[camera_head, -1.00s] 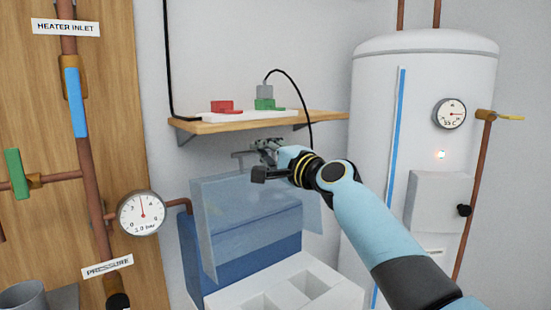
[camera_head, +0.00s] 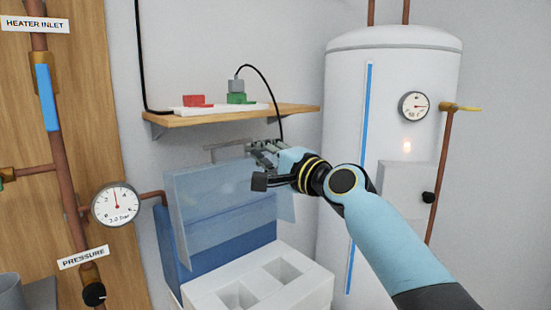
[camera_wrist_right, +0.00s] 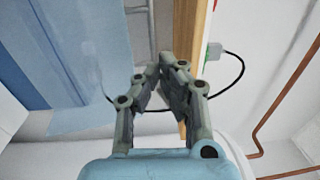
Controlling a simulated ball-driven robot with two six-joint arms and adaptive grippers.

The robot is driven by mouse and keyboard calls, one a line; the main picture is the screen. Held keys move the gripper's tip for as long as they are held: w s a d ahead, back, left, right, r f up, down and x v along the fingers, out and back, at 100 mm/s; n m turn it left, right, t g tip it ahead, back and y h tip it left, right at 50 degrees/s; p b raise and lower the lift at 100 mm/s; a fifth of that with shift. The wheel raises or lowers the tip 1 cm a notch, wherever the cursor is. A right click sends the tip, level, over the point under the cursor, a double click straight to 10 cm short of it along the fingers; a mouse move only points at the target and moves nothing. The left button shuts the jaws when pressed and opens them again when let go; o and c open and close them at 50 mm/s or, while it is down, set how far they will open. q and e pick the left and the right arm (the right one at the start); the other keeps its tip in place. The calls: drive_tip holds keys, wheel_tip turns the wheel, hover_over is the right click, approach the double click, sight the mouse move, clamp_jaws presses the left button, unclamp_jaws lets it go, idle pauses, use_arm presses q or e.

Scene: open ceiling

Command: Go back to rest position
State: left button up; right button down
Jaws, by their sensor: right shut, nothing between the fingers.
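My right gripper (camera_head: 262,152) is in front of the wall, just below the wooden shelf, near the top edge of a translucent blue panel (camera_head: 215,205). In the right wrist view its fingers (camera_wrist_right: 152,75) come together at the tips with nothing between them. The right arm reaches in from the lower right. My left gripper is in neither view.
The wooden shelf (camera_head: 215,117) holds a power strip with red and green switches and a grey plug. A white block with square recesses (camera_head: 215,302) stands below the panel. A white tank (camera_head: 345,100) is at right. A pressure gauge (camera_head: 116,204) and pipes are at left.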

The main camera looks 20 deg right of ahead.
drive_tip(key=s+f+n+g+h, duration=0.2)
drive_tip(key=s+f+n+g, duration=0.6)
drive_tip(key=s+f, duration=1)
drive_tip(key=s+d+f+n+g+h, duration=0.2)
drive_tip(key=s+d+n+g+h, duration=0.15)
drive_tip(key=s, duration=0.85)
drive_tip(key=s+d+f+n+g+h, duration=0.2)
drive_tip(key=s+d+n, duration=0.25)
drive_tip(key=s, duration=0.65)
wheel_tip(320, 180, down, 32)
drive_tip(key=s+d+m+g+b, duration=0.1)
drive_tip(key=s+d+g+b, duration=0.15)
drive_tip(key=b, duration=0.45)
use_arm(q)
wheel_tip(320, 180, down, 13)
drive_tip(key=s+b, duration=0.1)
drive_tip(key=b, duration=0.4)
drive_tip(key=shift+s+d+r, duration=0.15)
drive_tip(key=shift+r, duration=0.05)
use_arm(e)
drive_tip(key=s+d+f, duration=0.1)
drive_tip(key=s+f, duration=1.7)
drive_tip(key=f, duration=0.5)
drive_tip(key=shift+s+d+m+g, duration=0.15)
drive_tip(key=shift+d+m+g, duration=0.05)
drive_tip(key=shift+m+g, duration=0.1)
